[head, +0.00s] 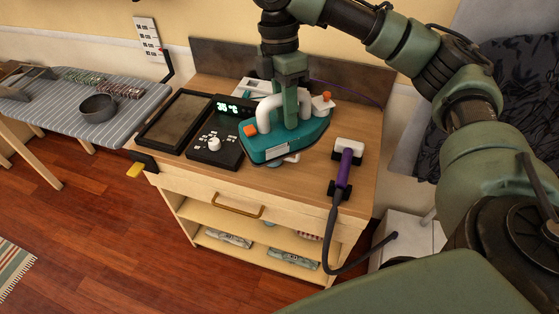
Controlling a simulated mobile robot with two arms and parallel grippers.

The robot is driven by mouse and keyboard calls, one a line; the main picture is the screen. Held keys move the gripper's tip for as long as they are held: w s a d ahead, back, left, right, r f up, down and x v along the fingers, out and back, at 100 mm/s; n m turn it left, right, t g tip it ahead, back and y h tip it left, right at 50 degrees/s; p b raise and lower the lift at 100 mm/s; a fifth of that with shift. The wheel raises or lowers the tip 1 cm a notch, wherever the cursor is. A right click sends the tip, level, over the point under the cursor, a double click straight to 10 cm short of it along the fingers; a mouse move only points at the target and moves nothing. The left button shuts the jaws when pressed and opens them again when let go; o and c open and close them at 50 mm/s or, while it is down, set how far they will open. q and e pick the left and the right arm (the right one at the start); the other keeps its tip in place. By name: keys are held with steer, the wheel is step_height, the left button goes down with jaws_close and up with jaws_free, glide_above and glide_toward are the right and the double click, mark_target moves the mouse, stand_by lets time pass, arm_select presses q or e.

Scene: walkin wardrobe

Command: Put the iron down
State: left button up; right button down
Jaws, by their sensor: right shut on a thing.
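The iron (276,148) has a teal body, a white handle and orange parts. It is over the right-middle of the wooden cabinet top (353,120). My right gripper (291,118) comes down from above and is shut on the iron's white handle. The fingers cover part of the handle. A pale piece shows below the iron's front edge; I cannot tell whether the iron touches the surface. My left gripper is not in view.
Left of the iron are a black control box (214,146), a digital display (233,107) and a dark framed tray (174,120). A purple-handled tool (345,168) with a hose stands at right. An ironing board (60,112) holding a bowl (98,108) is at far left.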

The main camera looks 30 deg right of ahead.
step_height(320, 180, down, 8)
steer(key=shift+r+b, duration=0.2)
steer(key=shift+b, duration=0.6)
steer(key=shift+w+f+p, duration=0.15)
steer(key=shift+f+p, duration=0.5)
steer(key=shift+f, duration=5.3)
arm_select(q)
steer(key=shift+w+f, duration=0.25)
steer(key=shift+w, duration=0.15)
arm_select(e)
steer(key=c, duration=1.6)
jaws_free()
steer(key=shift+f, duration=0.15)
steer(key=o, duration=0.4)
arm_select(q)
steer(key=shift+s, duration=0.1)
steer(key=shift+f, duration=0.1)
